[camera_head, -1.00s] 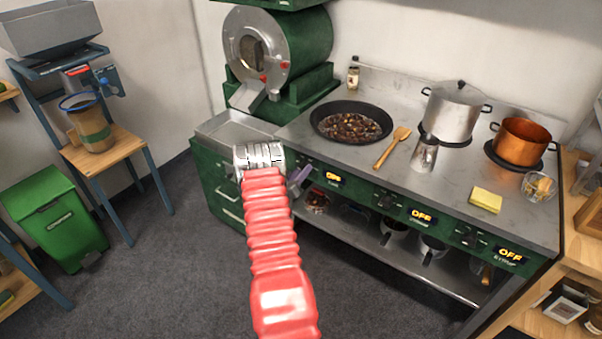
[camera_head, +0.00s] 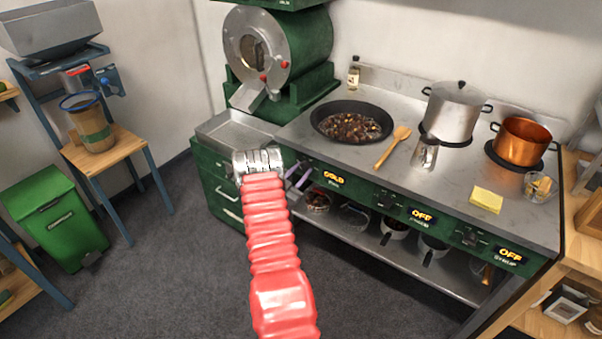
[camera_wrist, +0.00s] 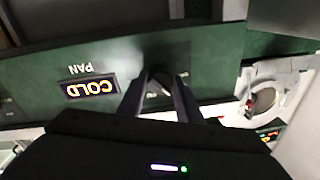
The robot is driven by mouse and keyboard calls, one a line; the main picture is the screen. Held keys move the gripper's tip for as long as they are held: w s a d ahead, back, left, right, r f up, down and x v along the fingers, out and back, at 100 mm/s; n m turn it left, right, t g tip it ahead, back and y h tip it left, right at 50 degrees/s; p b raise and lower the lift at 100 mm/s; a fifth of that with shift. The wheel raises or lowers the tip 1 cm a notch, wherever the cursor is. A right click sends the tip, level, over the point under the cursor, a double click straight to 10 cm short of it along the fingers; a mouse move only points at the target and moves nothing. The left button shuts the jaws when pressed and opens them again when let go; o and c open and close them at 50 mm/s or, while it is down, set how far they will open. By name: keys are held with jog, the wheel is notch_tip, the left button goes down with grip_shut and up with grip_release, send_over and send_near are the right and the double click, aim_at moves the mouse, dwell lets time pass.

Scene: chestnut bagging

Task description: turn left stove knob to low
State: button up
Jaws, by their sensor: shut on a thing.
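The stove front is a green panel (camera_head: 358,190) with three small displays. The left display (camera_head: 333,177) reads COLD, with PAN below it; the same display (camera_wrist: 91,88) shows upside down in the wrist view. My gripper (camera_wrist: 160,85) is at the panel beside this display, shut on the left stove knob. The knob is mostly hidden between the fingers. In the head view my gripper (camera_head: 298,178) shows only in part beyond my red arm. The middle and right displays (camera_head: 422,214) (camera_head: 511,256) read OFF.
A green roaster (camera_head: 300,45) stands behind left. Open floor (camera_head: 180,270) lies in front.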

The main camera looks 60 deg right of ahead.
jog(key=shift+w+m, duration=0.15)
jog(key=shift+m, duration=0.95)
jog(key=o, duration=1)
jog(key=shift+o, duration=0.2)
jog(key=w+a+f, duration=0.1)
jog(key=a, duration=1.2)
jog(key=shift+w+a, duration=0.2)
jog(key=shift+a, duration=0.15)
jog(key=shift+f, duration=0.1)
